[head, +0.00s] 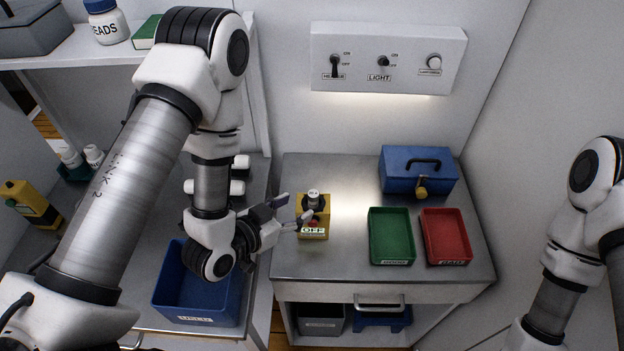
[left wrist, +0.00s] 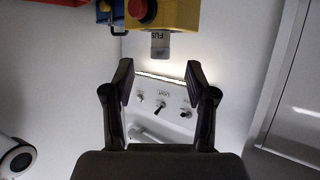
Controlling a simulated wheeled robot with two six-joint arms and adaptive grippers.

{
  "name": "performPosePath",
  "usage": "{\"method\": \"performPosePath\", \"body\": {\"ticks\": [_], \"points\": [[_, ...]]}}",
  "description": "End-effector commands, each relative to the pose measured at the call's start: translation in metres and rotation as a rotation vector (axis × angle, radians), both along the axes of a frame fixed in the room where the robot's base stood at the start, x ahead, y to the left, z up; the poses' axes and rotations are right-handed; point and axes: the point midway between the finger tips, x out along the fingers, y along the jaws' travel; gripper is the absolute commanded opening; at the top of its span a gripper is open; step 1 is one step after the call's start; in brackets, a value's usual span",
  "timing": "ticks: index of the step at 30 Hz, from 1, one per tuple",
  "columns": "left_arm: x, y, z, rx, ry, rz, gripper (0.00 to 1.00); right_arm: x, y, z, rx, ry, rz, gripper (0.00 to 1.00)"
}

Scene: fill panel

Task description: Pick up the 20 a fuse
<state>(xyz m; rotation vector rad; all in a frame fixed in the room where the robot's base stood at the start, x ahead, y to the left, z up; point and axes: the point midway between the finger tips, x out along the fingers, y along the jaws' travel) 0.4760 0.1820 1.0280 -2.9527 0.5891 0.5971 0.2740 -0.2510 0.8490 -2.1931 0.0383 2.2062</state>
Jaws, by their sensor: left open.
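A pale cylinder (head: 313,195), which looks like the fuse, stands in a dark socket on top of a yellow box (head: 325,211) with a red button and an OFF label. In the left wrist view the view is inverted, and the fuse (left wrist: 160,45) hangs from the yellow box (left wrist: 180,14) with part of its lettering readable; I cannot read a 20 A marking. My left gripper (head: 294,209) is open and empty, just left of the box. Its fingers (left wrist: 160,72) point toward the fuse, which lies beyond and between the tips. My right gripper is outside the picture.
A green tray (head: 390,259) and a red tray (head: 446,261) lie right of the box. A blue case (head: 418,170) stands behind them. A blue bin (head: 197,320) is below my left forearm. A switch panel (head: 387,57) is on the wall.

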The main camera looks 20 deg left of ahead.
Motion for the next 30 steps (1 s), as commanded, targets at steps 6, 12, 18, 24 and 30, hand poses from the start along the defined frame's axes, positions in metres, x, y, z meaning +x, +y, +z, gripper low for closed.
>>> {"method": "performPosePath", "body": {"ticks": [6, 12, 18, 24, 30], "points": [[0.022, -0.009, -0.010, 0.002, -0.004, -0.004, 0.57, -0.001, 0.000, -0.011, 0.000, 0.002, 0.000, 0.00], [0.053, -0.017, -0.009, 0.001, -0.002, -0.002, 0.57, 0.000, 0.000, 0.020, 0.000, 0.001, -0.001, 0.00], [0.070, -0.024, -0.025, 0.000, 0.001, 0.000, 0.57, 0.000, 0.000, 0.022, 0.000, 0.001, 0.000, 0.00], [0.070, -0.024, -0.026, 0.000, 0.001, 0.000, 0.42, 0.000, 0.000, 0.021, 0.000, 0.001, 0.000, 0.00], [0.070, -0.024, -0.026, 0.000, 0.001, 0.000, 0.00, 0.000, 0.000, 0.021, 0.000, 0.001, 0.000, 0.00]]}}
